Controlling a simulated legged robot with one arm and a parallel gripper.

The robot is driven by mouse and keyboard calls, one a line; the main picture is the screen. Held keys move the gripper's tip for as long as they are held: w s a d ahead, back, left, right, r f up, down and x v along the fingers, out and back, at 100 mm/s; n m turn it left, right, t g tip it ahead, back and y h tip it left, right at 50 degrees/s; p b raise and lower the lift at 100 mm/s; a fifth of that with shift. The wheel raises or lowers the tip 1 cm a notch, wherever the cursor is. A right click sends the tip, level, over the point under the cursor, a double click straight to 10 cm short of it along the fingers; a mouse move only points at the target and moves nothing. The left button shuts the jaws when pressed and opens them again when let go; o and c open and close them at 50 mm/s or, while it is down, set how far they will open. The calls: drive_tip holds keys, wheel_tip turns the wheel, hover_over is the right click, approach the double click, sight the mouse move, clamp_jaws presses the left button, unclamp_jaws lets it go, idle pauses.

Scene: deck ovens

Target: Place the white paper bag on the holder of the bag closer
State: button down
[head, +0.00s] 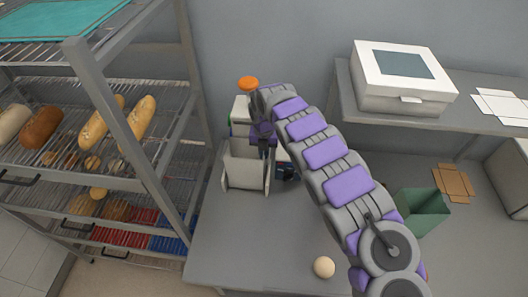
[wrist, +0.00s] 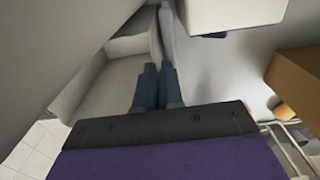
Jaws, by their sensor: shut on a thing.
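The white paper bag (head: 243,170) appears as a pale, upright, open shape near the back left of the counter in the head view. My gripper (head: 263,140) is at its upper right edge, partly hidden by my arm. In the wrist view my gripper (wrist: 158,72) has its two fingers close together on a thin pale wall of the bag (wrist: 105,82). I cannot clearly make out the bag closer or its holder; a small dark device (head: 286,170) shows just right of the bag, partly behind my arm. Whether the bag touches it or the counter I cannot tell.
A wire rack (head: 120,145) with bread stands left of the counter (head: 240,245). An orange-topped item (head: 248,84) is behind the bag. A round ball (head: 324,267) lies at the front. A green box (head: 421,208) stands right of my arm. A white box (head: 400,85) is on the shelf.

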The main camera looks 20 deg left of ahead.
drive_tip(key=shift+w+f, duration=0.2)
drive_tip(key=shift+w, duration=0.05)
drive_tip(key=shift+s, duration=0.1)
drive_tip(key=c, duration=1.3)
unclamp_jaws()
drive_tip(key=shift+f, duration=0.1)
wheel_tip(320, 180, up, 12)
drive_tip(key=shift+r, duration=0.15)
